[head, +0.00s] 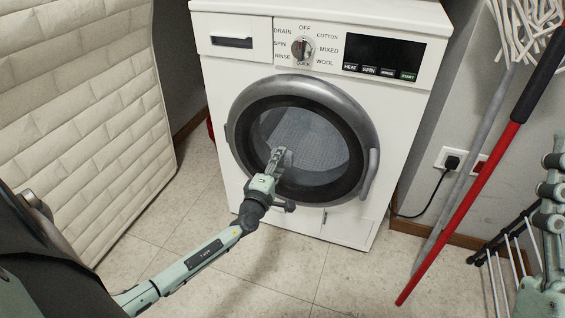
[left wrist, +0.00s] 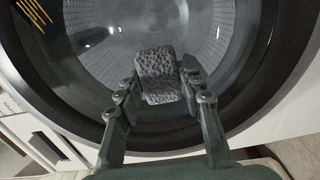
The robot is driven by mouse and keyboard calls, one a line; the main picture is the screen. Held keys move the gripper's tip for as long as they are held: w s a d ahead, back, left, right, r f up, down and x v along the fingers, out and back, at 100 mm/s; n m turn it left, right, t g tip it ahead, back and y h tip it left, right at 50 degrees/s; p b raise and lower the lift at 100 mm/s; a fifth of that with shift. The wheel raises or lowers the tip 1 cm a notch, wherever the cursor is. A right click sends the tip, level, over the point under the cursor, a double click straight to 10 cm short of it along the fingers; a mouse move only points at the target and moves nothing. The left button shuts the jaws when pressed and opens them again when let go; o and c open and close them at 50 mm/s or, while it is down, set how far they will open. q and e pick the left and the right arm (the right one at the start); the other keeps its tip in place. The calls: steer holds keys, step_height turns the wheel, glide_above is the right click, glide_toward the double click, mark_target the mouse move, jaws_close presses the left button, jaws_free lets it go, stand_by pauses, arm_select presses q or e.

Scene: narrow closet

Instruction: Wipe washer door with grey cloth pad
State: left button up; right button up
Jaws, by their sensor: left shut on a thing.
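The white washer (head: 225,85) stands at the back middle, its round grey-rimmed door (head: 355,110) shut. My left gripper (head: 278,158) is in front of the lower middle of the door glass. It is shut on the grey cloth pad, which shows in the left wrist view (left wrist: 157,75) as a dark, rough block between the fingertips. The pad overlaps the lower glass there; whether it touches the glass I cannot tell. A mint and dark jointed part of mine (head: 545,230) shows at the right edge of the head view, cut off by the frame; its finger state is unclear.
A padded cream panel (head: 75,110) leans at the left. A red and black pole (head: 475,185) and a grey pole stand right of the washer, near a mop head (head: 528,28). A wall socket (head: 455,160) has a black cord. The tiled floor (head: 285,270) in front is clear.

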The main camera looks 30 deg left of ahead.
arm_select(q)
steer(key=shift+w+a+r, duration=0.1)
steer(key=shift+a+r, duration=0.25)
steer(key=p+v, duration=0.1)
steer(key=v, duration=0.5)
steer(key=shift+d+f+p, duration=0.25)
steer(key=shift+p, duration=0.15)
steer(key=shift+p+v, duration=0.55)
steer(key=shift+v, duration=0.95)
